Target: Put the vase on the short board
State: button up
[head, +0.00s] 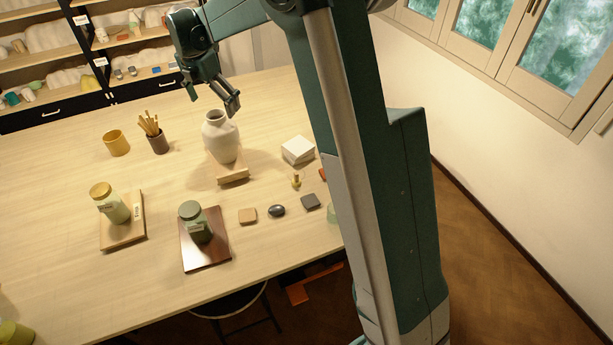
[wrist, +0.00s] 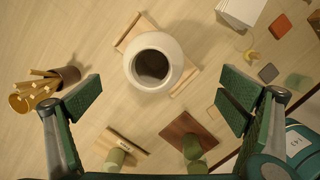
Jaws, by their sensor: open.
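The pale grey-white vase (head: 219,140) stands upright on a small light wooden board (head: 233,178) in the middle of the table. In the wrist view, the vase (wrist: 170,48) shows its dark round mouth. My gripper (head: 212,98) is open and empty above the vase, its fingers apart. In the wrist view, my gripper (wrist: 160,98) has one finger on each side, apart from the vase. A light board (head: 122,241) with a small label holds a yellow-lidded jar (head: 113,206). A dark red-brown board (head: 206,258) holds a green jar (head: 196,224). I cannot read which is the short board.
A yellow cup (head: 116,143) and a brown pot of sticks (head: 157,143) stand left of the vase. A white block (head: 298,150) lies to its right. A tan tile (head: 247,216), a black stone (head: 277,210) and a dark tile (head: 311,201) lie near the front edge.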

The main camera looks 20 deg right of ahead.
jog(key=s+d+r+m+t, duration=0.1)
jog(key=s+d+r+m, duration=0.25)
jog(key=s, duration=0.45)
jog(key=s+d+r+m+t+y, duration=0.1)
jog(key=s+d+r+m, duration=0.3)
jog(key=s, duration=0.4)
jog(key=s+d+r+m+t, duration=0.1)
jog(key=s+d+r+m, duration=0.1)
jog(key=s+r+m, duration=0.45)
jog(key=s+d+f+m+t, duration=0.1)
jog(key=s+f+m, duration=0.2)
jog(key=s, duration=0.6)
jog(key=s+d+f+m+t, duration=0.1)
jog(key=s+d+f+m, duration=0.1)
jog(key=s+m, duration=0.3)
jog(key=s+d+f+m, duration=0.1)
jog(key=s+f+m, duration=0.3)
jog(key=s, duration=0.8)
jog(key=shift+s+d+f+t, duration=0.25)
jog(key=shift+s+d+t, duration=0.05)
jog(key=shift+d+t, duration=0.1)
jog(key=shift+f, duration=0.1)
